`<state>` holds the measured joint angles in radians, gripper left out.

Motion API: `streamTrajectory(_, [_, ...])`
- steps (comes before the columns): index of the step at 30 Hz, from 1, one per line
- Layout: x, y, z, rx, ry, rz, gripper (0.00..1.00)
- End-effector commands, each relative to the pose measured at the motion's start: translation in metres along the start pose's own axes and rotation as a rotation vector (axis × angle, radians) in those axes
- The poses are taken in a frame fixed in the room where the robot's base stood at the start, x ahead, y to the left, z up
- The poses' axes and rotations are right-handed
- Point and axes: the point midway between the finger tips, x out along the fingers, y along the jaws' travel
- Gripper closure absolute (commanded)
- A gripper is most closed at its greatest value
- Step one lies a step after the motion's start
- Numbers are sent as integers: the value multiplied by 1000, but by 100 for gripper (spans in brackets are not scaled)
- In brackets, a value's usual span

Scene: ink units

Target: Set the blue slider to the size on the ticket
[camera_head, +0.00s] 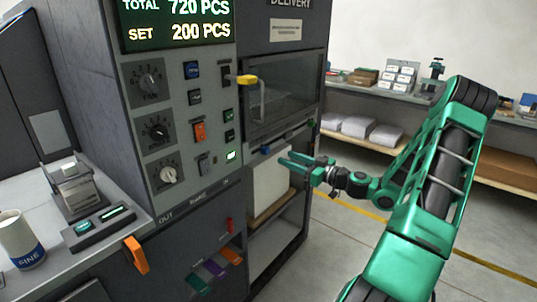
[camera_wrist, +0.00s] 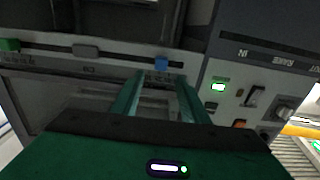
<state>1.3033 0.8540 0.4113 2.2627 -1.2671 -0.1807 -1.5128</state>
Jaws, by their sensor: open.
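The blue slider (camera_head: 265,150) sits at the left end of a rail under the delivery window. In the wrist view the blue slider (camera_wrist: 161,63) shows just beyond my fingertips, roughly centred between them. My gripper (camera_head: 286,160) is open and empty, its green fingers pointing at the rail a little right of the slider in the head view. The fingers (camera_wrist: 160,80) also show in the wrist view, apart from the slider as far as I can tell. The rail's size marks are too small to read. I cannot make out a ticket with a readable size.
A grey slider (camera_wrist: 86,50) and a green slider (camera_wrist: 9,45) share the rail. A control panel (camera_head: 158,130) with knobs and switches stands left. Its display (camera_head: 180,22) reads TOTAL 720, SET 200 PCS. A yellow-tipped lever (camera_head: 246,79) juts out above. A white stack (camera_head: 270,185) sits below.

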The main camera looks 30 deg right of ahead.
Motion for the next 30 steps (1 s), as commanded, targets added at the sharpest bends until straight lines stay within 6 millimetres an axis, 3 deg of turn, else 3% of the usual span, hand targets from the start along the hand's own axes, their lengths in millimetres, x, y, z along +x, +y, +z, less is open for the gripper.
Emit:
streamTrajectory(15, [83,-2,0,1,-2,-5,59])
streamTrajectory(21, [95,-2,0,1,-2,-3,59])
streamTrajectory(30, [97,-2,0,1,-3,-3,62])
